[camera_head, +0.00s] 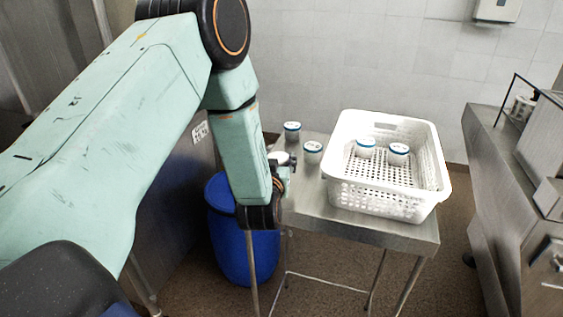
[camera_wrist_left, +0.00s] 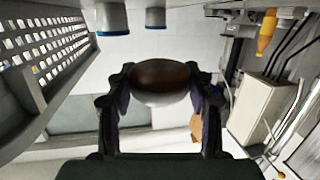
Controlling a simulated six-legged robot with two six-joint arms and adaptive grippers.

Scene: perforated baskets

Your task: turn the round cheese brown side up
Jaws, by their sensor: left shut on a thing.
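The round cheese (camera_wrist_left: 160,82) is held between the two fingers of my left gripper (camera_wrist_left: 160,95) in the left wrist view. Its brown face is toward the top of that picture and its white part toward the bottom; the jars there appear upside down. In the head view the cheese (camera_head: 279,158) shows as a small pale shape at the table's left edge, white on top. My left gripper (camera_head: 284,172) is shut on it, partly hidden by my own wrist. My right gripper is not in view.
A white perforated basket (camera_head: 385,197) stands on the metal table (camera_head: 385,232) with two blue-rimmed jars (camera_head: 398,149) inside. Two similar jars (camera_head: 313,147) (camera_head: 292,127) stand left of it. A blue barrel (camera_head: 232,245) is below left. A steel counter (camera_head: 510,150) stands at right.

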